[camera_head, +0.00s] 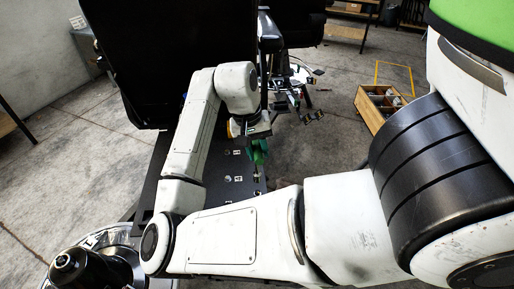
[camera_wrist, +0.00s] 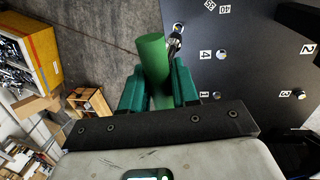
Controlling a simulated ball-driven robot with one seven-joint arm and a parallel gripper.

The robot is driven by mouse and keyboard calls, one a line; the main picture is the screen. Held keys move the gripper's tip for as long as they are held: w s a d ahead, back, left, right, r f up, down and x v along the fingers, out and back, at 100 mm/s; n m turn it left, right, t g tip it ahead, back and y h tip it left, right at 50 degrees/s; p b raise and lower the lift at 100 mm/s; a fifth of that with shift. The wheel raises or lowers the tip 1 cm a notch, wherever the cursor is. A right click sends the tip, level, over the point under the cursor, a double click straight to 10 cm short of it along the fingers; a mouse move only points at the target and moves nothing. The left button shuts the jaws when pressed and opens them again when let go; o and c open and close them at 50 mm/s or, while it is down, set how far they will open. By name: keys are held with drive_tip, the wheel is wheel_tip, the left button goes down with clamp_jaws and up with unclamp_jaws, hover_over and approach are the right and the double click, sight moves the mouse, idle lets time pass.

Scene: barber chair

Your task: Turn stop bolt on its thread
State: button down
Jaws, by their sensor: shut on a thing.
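My gripper (camera_wrist: 158,88) has its teal fingers on both sides of a green cylinder (camera_wrist: 153,58) and is shut on it. A dark and silver metal piece (camera_wrist: 175,41) shows right beside the cylinder, at the edge of a black plate (camera_wrist: 255,65). I cannot tell whether the cylinder or this metal piece is the stop bolt, and the thread is not visible. In the head view my gripper (camera_head: 258,153) points down at the right side of the black plate (camera_head: 215,180); its grasp is too small to make out there.
The plate bears several white number labels and silver studs (camera_wrist: 221,54). The dark chair back (camera_head: 165,50) stands close behind my arm. Open concrete floor (camera_head: 325,110) lies between plate and crate.

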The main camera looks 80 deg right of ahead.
sight(260, 172)
drive_tip(key=shift+w+b+x, duration=0.2)
drive_tip(key=shift+b+x, duration=0.3)
drive_tip(key=shift+x, duration=0.4)
drive_tip(key=shift+w+b+x, duration=0.2)
drive_tip(key=shift+b+x, duration=0.35)
drive_tip(key=shift+x, duration=0.35)
drive_tip(key=shift+w+b+x, duration=0.15)
drive_tip(key=shift+b+x, duration=0.35)
drive_tip(key=shift+x, duration=0.45)
drive_tip(key=shift+a, duration=0.1)
drive_tip(key=shift+p, duration=0.55)
drive_tip(key=shift+f+b, duration=0.35)
drive_tip(key=shift+f, duration=0.35)
drive_tip(key=shift+r, duration=0.1)
drive_tip(key=p+v, duration=0.2)
drive_tip(key=p, duration=0.1)
drive_tip(key=shift+s+r, duration=0.25)
drive_tip(key=shift+r, duration=0.15)
drive_tip(key=shift+s+v, duration=0.2)
drive_tip(key=shift+v, duration=0.8)
